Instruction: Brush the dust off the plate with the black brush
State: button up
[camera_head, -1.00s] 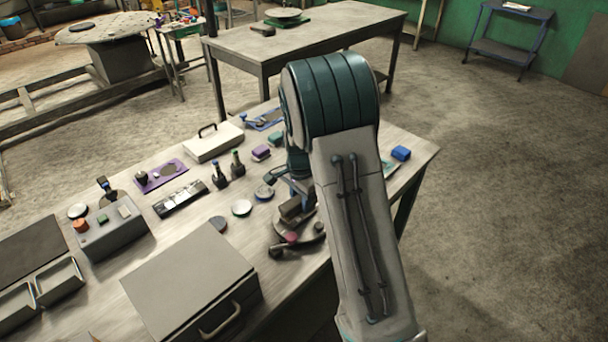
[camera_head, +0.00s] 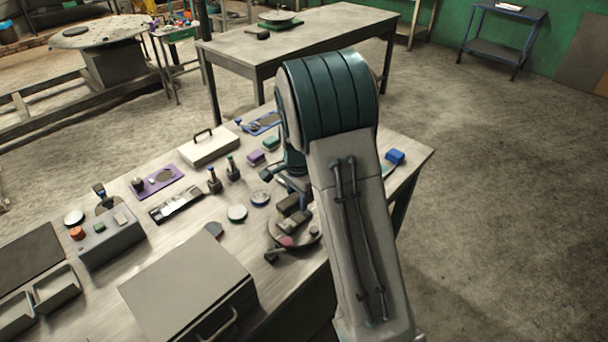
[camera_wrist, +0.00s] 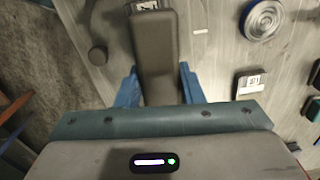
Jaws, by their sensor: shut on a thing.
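My gripper (camera_wrist: 158,86) has its blue fingers shut on a dark grey-brown block-like thing (camera_wrist: 155,50); I cannot tell whether it is the black brush, as no bristles show. In the head view my arm partly hides the gripper, over the right part of the near table. A pale round plate (camera_head: 281,16) sits on a green mat on the far table. A dark brush-like block (camera_head: 257,33) lies left of it. Dust on the plate is too small to make out.
The near table (camera_head: 150,235) is crowded. A grey box (camera_head: 185,285), a control box (camera_head: 108,240), a white case (camera_head: 210,148) and several small tins and bottles stand on it. A round grey stand (camera_head: 312,234) is below my gripper. The far table (camera_head: 335,35) is mostly bare; floor at right is clear.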

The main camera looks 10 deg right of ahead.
jog(key=shift+a+r+p, duration=0.15)
jog(key=shift+r+p, duration=0.1)
jog(key=shift+r, duration=0.25)
jog(key=shift+a+r+p, duration=0.15)
jog(key=shift+r+p, duration=0.1)
jog(key=shift+r, duration=0.25)
jog(key=shift+d+r+p, duration=0.1)
jog(key=shift+r+p, duration=0.9)
jog(key=shift+r, duration=0.55)
